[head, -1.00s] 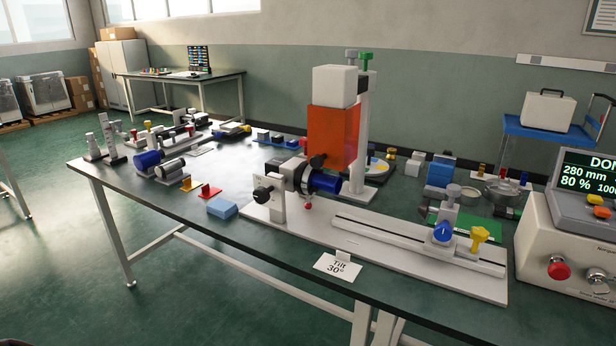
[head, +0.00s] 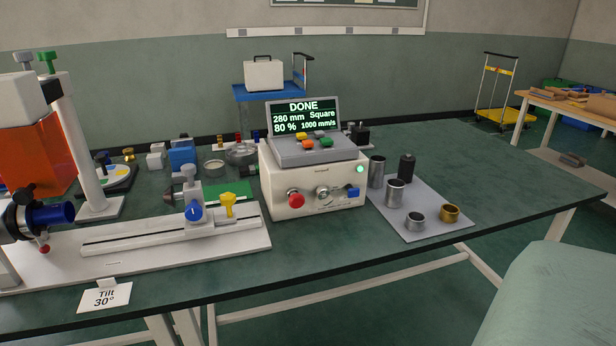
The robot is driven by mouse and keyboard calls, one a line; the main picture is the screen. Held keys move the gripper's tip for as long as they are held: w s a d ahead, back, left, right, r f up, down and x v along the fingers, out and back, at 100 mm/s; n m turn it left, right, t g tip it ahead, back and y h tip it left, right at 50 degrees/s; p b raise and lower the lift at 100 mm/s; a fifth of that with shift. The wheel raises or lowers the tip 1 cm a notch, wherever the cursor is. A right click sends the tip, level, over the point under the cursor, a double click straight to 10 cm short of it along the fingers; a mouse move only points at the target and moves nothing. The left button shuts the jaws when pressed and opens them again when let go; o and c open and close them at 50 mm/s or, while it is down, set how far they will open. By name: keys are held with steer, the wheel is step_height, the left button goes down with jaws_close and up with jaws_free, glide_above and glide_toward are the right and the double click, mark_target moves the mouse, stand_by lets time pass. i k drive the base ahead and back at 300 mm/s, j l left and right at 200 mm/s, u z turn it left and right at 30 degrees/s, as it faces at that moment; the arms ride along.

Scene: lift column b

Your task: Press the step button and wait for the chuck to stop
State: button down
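A cream control box (head: 313,187) stands on the dark bench, with a tilted display (head: 303,115) reading "DONE", "280 mm Square" and "80 % 1000 mm/s". Its grey keypad (head: 285,152) carries orange, yellow, green and grey buttons; I cannot tell which is the step button. A red knob (head: 296,199) and a small lit green lamp (head: 360,169) are on the front. At the left edge, a black chuck-like holder (head: 22,216) grips a blue cylinder (head: 53,214); it is partly cut off. My gripper is not in view.
A white rail base (head: 170,237) with blue and yellow knobs lies left of the box. Metal cylinders stand on a grey mat (head: 432,199) to the right. The bench's far right is clear.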

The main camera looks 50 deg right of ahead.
mark_target(352, 192)
steer(key=l+z, duration=0.1)
steer(key=z, duration=0.65)
steer(key=i+l+z, duration=0.1)
steer(key=z, duration=0.3)
steer(key=l+z, duration=0.1)
steer(key=z, duration=0.25)
